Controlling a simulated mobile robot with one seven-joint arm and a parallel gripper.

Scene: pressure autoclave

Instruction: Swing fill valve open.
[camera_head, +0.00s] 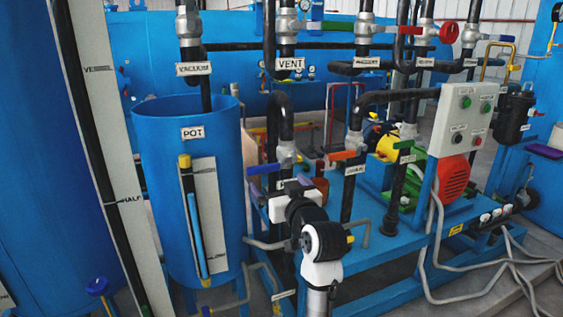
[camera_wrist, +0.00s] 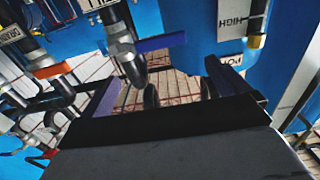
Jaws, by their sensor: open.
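The valve with the blue lever (camera_head: 265,169) stands on the pipe just right of the pot, and the lever points left toward the pot. In the wrist view the same blue lever (camera_wrist: 162,42) sticks out to the right of its metal valve body (camera_wrist: 122,50). A label (camera_wrist: 108,12) beside it is cut off, so I cannot read it fully. My gripper (camera_head: 278,187) is just below and in front of this valve. In the wrist view its two purple fingers (camera_wrist: 160,82) are apart and empty, with the lever beyond them, not clearly between them.
The blue pot (camera_head: 160,130) stands close on the left. An orange-lever valve (camera_head: 343,154) is close on the right; in the wrist view an orange lever (camera_wrist: 52,70) sits by a drain label. Overhead valves and pipes, a control box (camera_head: 466,118) and a red motor (camera_head: 454,178) surround the space.

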